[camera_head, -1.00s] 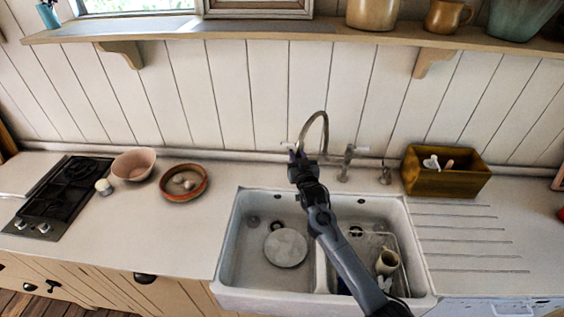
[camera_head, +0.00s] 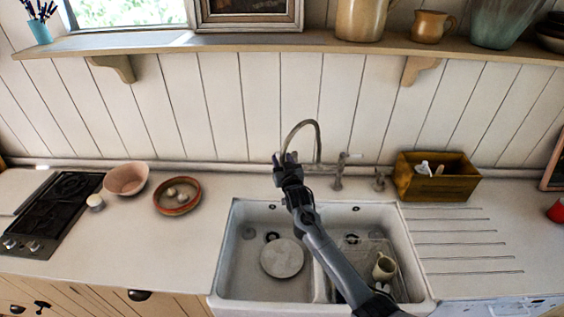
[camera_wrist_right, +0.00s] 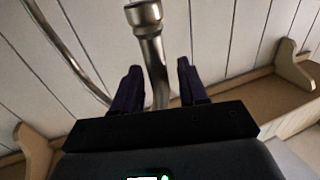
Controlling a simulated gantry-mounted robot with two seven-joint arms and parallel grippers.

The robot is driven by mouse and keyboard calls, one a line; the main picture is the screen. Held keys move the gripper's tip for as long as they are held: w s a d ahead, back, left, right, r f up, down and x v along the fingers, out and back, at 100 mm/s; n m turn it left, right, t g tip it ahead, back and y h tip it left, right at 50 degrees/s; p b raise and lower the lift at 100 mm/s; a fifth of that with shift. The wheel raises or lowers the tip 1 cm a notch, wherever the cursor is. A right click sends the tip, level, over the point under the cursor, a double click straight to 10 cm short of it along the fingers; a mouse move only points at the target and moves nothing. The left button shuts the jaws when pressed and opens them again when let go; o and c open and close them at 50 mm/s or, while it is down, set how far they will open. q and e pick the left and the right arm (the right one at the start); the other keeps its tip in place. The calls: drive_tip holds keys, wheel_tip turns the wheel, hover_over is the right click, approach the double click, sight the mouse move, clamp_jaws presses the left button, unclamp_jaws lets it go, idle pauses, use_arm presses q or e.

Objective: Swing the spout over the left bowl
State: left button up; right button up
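The metal spout (camera_head: 302,123) arches up behind the sink and bends down to the left. Its free end is mostly hidden by my right gripper (camera_head: 287,157) in the head view. In the right wrist view the spout's end (camera_wrist_right: 144,18) passes between the two dark fingers of that gripper (camera_wrist_right: 160,72). A gap shows between spout and right finger; contact on the left is unclear. The left bowl (camera_head: 246,270) is the left basin of the white sink, with a round plate (camera_head: 282,258) in it. My left gripper is not in view.
The right basin (camera_head: 400,262) holds a rack and a cream mug (camera_head: 384,267). A tap handle (camera_head: 340,170) stands right of the spout. A wooden box (camera_head: 437,184) is at the right. A shelf (camera_head: 330,43) runs above. My right arm crosses the right basin.

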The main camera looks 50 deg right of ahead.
drive_tip(key=shift+s, duration=0.15)
drive_tip(key=shift+s+a, duration=0.15)
drive_tip(key=b+v, duration=0.1)
drive_tip(key=v, duration=0.9)
drive_tip(key=shift+s, duration=0.1)
